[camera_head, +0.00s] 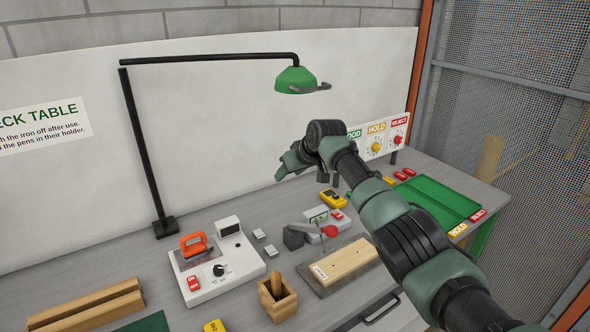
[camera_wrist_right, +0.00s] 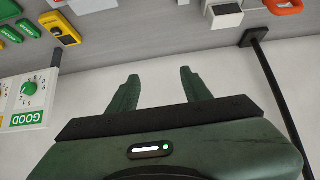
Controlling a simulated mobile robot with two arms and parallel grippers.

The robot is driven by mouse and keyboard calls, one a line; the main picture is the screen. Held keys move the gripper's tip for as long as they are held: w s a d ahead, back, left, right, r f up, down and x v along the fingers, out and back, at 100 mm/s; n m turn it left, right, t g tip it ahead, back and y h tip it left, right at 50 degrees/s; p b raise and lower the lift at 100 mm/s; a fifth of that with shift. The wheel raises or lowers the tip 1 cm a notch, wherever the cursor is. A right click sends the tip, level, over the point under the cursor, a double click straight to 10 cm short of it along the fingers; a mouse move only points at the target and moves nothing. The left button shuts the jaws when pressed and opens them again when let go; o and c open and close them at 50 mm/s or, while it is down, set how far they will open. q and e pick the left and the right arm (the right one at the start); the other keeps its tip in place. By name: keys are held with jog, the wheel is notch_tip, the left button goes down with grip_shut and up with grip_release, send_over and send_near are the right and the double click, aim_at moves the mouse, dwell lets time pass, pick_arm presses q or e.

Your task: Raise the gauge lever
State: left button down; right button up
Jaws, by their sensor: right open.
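The gauge (camera_head: 294,240) stands on the table's middle, a dark grey block beside a light grey base with a small display. Its lever carries a red knob (camera_head: 329,232), which sits low near the base, in front of the display. My right gripper (camera_head: 281,169) is up in the air behind and above the gauge, well clear of it, pointing toward the back wall. In the right wrist view, its two green fingers (camera_wrist_right: 159,82) are apart with nothing between them. My left gripper is out of view.
A wooden block (camera_head: 340,263) lies in front of the gauge. A green tray (camera_head: 436,203) lies right. A lamp (camera_head: 296,79) hangs above. A yellow meter (camera_head: 333,199) lies behind the gauge.

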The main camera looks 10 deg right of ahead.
jog(key=b+v, duration=0.2)
jog(key=v, duration=0.4)
jog(key=shift+s, duration=0.2)
jog(key=shift+d, duration=0.15)
